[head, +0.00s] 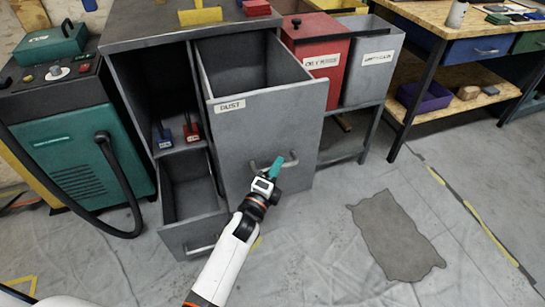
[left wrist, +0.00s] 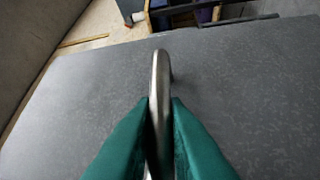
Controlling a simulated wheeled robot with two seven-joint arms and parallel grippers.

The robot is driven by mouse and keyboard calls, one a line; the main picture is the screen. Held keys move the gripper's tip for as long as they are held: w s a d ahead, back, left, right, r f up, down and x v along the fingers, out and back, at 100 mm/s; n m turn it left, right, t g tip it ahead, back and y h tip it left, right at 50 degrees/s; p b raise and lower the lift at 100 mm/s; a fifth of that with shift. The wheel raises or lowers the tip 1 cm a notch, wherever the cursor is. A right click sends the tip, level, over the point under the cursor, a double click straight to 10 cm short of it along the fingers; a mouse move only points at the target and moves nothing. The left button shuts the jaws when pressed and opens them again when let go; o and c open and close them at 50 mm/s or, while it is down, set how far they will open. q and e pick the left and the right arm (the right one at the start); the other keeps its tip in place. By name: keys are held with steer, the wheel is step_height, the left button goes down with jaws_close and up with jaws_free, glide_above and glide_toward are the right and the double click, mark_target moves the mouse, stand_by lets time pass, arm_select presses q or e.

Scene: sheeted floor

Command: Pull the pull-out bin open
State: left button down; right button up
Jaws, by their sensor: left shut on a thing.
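The grey pull-out bin (head: 240,135), labelled DUST, stands out from its cabinet, and its open top shows. Its front panel also fills much of the left wrist view (left wrist: 80,90). A metal bar handle (head: 290,158) is on the front panel. My left gripper (head: 268,173) is at this handle, and its green fingers are shut on the bar. In the left wrist view the handle (left wrist: 160,75) runs between the two fingertips (left wrist: 160,105). The part of the handle behind the fingers is hidden. My right gripper is not in view.
A lower drawer (head: 188,230) is open left of the bin. A teal machine (head: 75,150) with a black hose stands at the left. Red (head: 318,55) and grey (head: 372,65) labelled bins stand right, beside a workbench (head: 430,15). Open floor with a dark patch (head: 395,235) lies in front.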

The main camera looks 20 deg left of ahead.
arm_select(q)
steer(key=shift+s+d, duration=0.2)
steer(key=shift+s, duration=0.05)
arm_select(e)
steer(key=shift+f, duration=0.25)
arm_select(q)
steer(key=c, duration=1.5)
jaws_free()
steer(key=shift+o, duration=0.2)
steer(key=shift+s, duration=0.1)
